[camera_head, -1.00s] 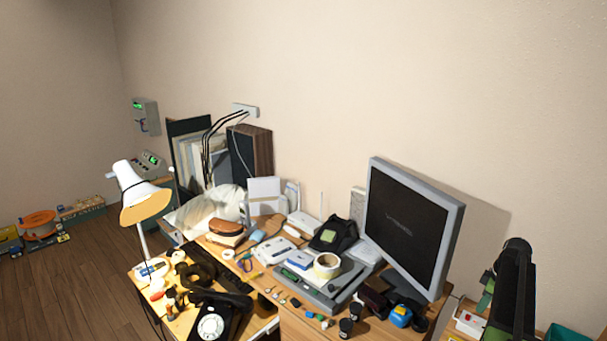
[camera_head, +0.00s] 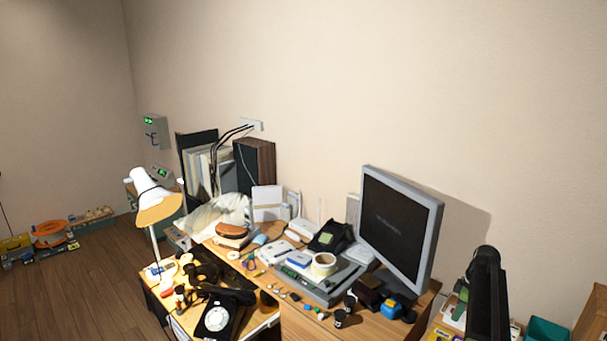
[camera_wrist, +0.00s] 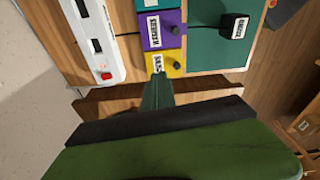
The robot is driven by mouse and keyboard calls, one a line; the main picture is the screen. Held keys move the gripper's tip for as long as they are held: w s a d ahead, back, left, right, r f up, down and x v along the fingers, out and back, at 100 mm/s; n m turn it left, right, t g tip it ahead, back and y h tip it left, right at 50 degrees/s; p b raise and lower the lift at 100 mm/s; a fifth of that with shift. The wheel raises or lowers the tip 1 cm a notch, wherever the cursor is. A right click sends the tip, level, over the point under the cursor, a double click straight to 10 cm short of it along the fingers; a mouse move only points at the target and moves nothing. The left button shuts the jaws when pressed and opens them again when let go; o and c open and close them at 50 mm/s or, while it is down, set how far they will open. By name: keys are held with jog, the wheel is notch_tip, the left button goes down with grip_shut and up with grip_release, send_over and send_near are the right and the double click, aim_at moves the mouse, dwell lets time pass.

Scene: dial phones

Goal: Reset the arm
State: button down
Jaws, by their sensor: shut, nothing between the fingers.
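My gripper (camera_wrist: 158,82) shows in the wrist view as a dark green finger pair, closed together with nothing between. It points at a wooden surface (camera_wrist: 128,22) that holds a yellow block with a knob (camera_wrist: 163,64), a purple block with a knob (camera_wrist: 160,32) and a white power strip (camera_wrist: 95,40) with a red switch. The fingertips are close to the yellow block; I cannot tell whether they touch it. In the head view my dark arm (camera_head: 486,295) stands upright at the lower right, and the gripper itself cannot be made out there.
A cluttered desk (camera_head: 300,322) carries a monitor (camera_head: 397,230), a black dial phone (camera_head: 218,318), a tape roll (camera_head: 324,264) and a white lamp (camera_head: 150,195). In the wrist view a green board (camera_wrist: 220,52) bears a black knob block (camera_wrist: 234,26). Open floor (camera_head: 95,290) lies left.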

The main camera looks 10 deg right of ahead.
jog(key=w+a+n, duration=0.1)
jog(key=w+a, duration=0.1)
jog(key=a, duration=1.3)
jog(key=w+a+n, duration=0.2)
jog(key=a, duration=1.3)
jog(key=s+a+m+g+h, duration=0.1)
jog(key=s+a+m, duration=1.1)
jog(key=a, duration=0.3)
jog(key=shift+s+f, duration=0.2)
jog(key=shift+s, duration=0.45)
